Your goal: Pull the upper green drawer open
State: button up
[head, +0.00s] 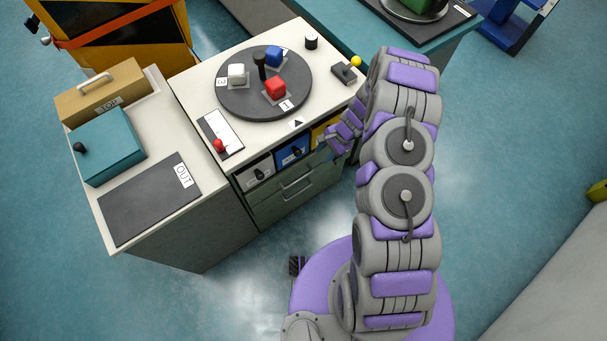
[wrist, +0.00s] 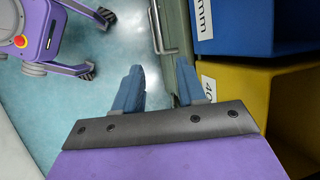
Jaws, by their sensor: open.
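The upper green drawer (head: 270,200) is in the cabinet front, just under the row of bins, and looks closed. Its metal bar handle (head: 297,182) is on its face. In the wrist view a green drawer front (wrist: 178,28) and a bar handle (wrist: 157,30) show at the top, ahead of the fingertips. My gripper (head: 327,148) is at the right end of the bin row, near the yellow bin. In the wrist view its two blue fingers (wrist: 158,72) are apart with nothing between them. The handle is beyond the fingertips; I cannot tell the exact gap.
A white bin (head: 255,174), a blue bin (head: 291,151) and a yellow bin (head: 322,130) sit above the drawers. The yellow bin (wrist: 235,85) is close beside my fingers in the wrist view. A round turntable (head: 240,103) with blocks is on top. Floor before the drawers is clear.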

aim_at(303, 177)
jog(key=b+x, duration=0.3)
jog(key=x, duration=1.4)
jog(key=shift+d+f, duration=0.1)
jog(key=shift+f, duration=0.05)
grip_shut()
